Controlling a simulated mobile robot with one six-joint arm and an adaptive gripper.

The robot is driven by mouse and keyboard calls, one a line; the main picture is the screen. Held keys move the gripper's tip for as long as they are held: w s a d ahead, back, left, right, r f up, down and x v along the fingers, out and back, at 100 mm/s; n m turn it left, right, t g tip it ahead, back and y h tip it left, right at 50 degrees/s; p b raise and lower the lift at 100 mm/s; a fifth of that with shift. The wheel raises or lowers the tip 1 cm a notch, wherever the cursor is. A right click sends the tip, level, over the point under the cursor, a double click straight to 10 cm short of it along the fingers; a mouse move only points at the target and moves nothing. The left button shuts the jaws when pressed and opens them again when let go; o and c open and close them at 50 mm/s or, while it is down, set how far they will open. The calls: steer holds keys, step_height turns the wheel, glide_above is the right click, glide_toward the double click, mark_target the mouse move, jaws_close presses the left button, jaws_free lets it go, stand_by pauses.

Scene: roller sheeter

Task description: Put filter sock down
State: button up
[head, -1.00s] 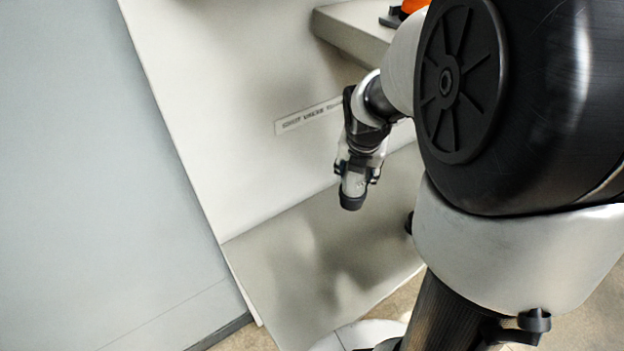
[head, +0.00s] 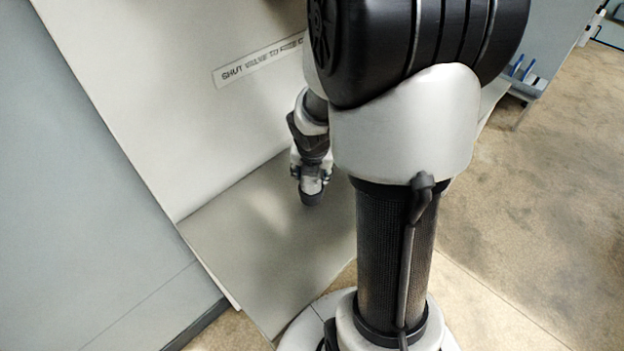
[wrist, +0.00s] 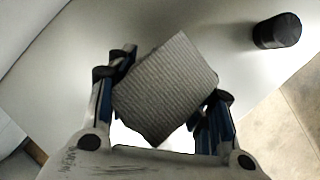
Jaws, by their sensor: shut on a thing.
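The filter sock (wrist: 165,88) is a light grey, ribbed, block-like piece in the wrist view. My gripper (wrist: 168,80) is shut on it, with one finger at its left side and one at its lower right. The sock sits tilted between the fingers, above a pale grey flat surface (wrist: 215,35). I cannot tell whether it touches that surface. In the head view my gripper (head: 311,188) is small, pointing down over the grey ledge (head: 255,235), and the sock cannot be made out there.
A dark short cylinder (wrist: 277,31) is on the pale surface at the upper right of the wrist view. A pale panel with a lettered label (head: 258,60) rises behind the ledge. Brown floor (head: 520,190) is open at right. My arm hides the ledge's right part.

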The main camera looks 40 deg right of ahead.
step_height(320, 180, down, 3)
steer(key=shift+r+b, duration=0.2)
steer(key=shift+b, duration=0.5)
steer(key=shift+r, duration=0.15)
steer(key=o, duration=1.2)
steer(key=shift+f, duration=0.2)
